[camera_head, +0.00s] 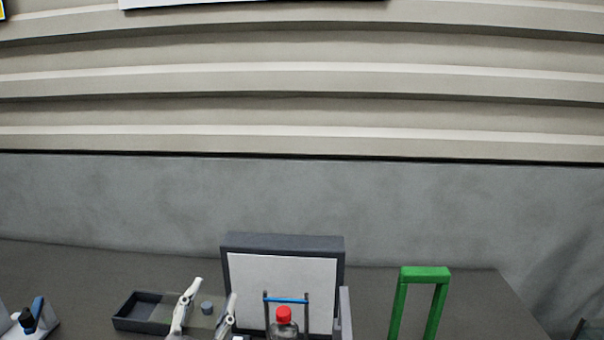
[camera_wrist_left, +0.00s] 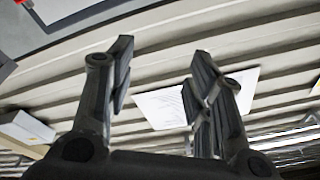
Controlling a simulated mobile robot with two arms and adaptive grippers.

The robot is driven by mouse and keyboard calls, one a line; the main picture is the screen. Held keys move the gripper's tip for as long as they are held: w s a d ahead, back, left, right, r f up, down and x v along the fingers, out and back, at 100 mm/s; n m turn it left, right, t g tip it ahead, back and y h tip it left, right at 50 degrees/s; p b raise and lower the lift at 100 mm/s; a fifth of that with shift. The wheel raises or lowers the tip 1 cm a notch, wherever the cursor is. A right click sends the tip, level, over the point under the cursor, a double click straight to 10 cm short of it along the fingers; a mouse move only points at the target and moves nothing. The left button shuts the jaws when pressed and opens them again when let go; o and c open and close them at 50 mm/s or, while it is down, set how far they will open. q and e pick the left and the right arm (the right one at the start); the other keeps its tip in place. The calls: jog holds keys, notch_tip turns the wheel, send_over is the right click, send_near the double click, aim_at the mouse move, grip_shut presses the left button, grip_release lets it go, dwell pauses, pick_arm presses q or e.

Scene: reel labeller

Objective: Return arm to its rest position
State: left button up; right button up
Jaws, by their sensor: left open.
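In the left wrist view the same gripper (camera_wrist_left: 160,62) shows two separated fingers against the ribbed wall, and the gap is empty. The rest of my left arm is below the head picture's edge. My right gripper is in neither view.
A dark box with a pale panel (camera_head: 283,290) stands right of my left gripper, with a red-capped bottle (camera_head: 284,314) in front. A dark tray (camera_head: 140,312) lies left. A green frame (camera_head: 426,273) stands right. The counter (camera_head: 480,300) is bare at far right.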

pick_arm(q)
jog(key=s+a+f+n+g+y, duration=0.1)
jog(key=s+a+f+n+g, duration=0.15)
jog(key=f, duration=0.35)
jog(key=s+a+f+n+g+y, duration=0.1)
jog(key=s+a+f+g+y, duration=0.15)
jog(key=f, duration=0.35)
jog(key=s+f+n+g+h, duration=0.1)
jog(key=s+f+g, duration=0.5)
jog(key=s+f, duration=0.3)
jog(key=s+f+n+g+h, duration=0.1)
jog(key=s+f+g, duration=0.5)
jog(key=s, duration=0.6)
notch_tip(320, 180, down, 32)
jog(key=s+b, duration=0.1)
jog(key=b, duration=0.4)
jog(key=s+a+f+g+b, duration=0.1)
jog(key=s+f+b, duration=0.1)
jog(key=s+f, duration=0.6)
jog(key=s+a+f+b, duration=0.1)
jog(key=s+f+b, duration=0.2)
jog(key=s+f, duration=0.6)
notch_tip(320, 180, down, 5)
jog(key=shift+a+r+m+g, duration=0.1)
jog(key=shift+a+m+g, duration=0.1)
jog(key=shift+m+g, duration=0.25)
